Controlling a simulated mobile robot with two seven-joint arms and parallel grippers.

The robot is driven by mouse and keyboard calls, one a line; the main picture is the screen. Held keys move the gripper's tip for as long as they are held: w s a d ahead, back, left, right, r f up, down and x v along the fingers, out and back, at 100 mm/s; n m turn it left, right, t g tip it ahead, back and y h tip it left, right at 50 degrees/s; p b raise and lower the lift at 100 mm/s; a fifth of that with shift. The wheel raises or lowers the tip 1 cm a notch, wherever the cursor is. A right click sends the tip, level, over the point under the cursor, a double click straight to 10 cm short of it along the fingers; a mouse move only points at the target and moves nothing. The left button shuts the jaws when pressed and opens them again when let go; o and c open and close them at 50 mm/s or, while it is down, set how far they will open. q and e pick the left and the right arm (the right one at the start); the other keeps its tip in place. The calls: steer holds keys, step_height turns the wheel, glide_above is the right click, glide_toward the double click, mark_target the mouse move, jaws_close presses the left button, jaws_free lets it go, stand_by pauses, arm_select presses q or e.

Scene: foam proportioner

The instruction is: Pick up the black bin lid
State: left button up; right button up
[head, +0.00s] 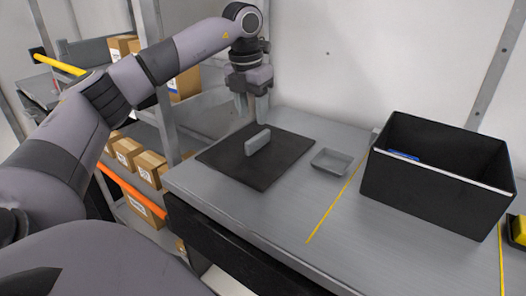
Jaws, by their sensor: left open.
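The black bin lid (275,168) lies flat on the grey worktop. A grey upright handle (257,141) stands on it near its middle. My left gripper (252,112) points down above the back left part of the lid. Its fingers are apart and nothing shows between them. In the picture the fingertips appear a little above and left of the handle; the exact height above the lid is hard to tell. My right gripper is not in the head view.
An open black bin (436,201) with a blue item (403,156) inside stands at the right. A small grey tray (331,161) sits between lid and bin. Yellow lines mark the worktop (265,219). Shelves with cardboard boxes (150,168) and a metal post (160,90) stand at left.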

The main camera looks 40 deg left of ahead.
mark_target(257, 136)
arm_select(q)
steer(key=f, duration=0.3)
steer(key=w+f, duration=0.1)
steer(key=f, duration=0.2)
steer(key=shift+w+d+f, duration=0.15)
steer(key=shift+f, duration=0.2)
jaws_close()
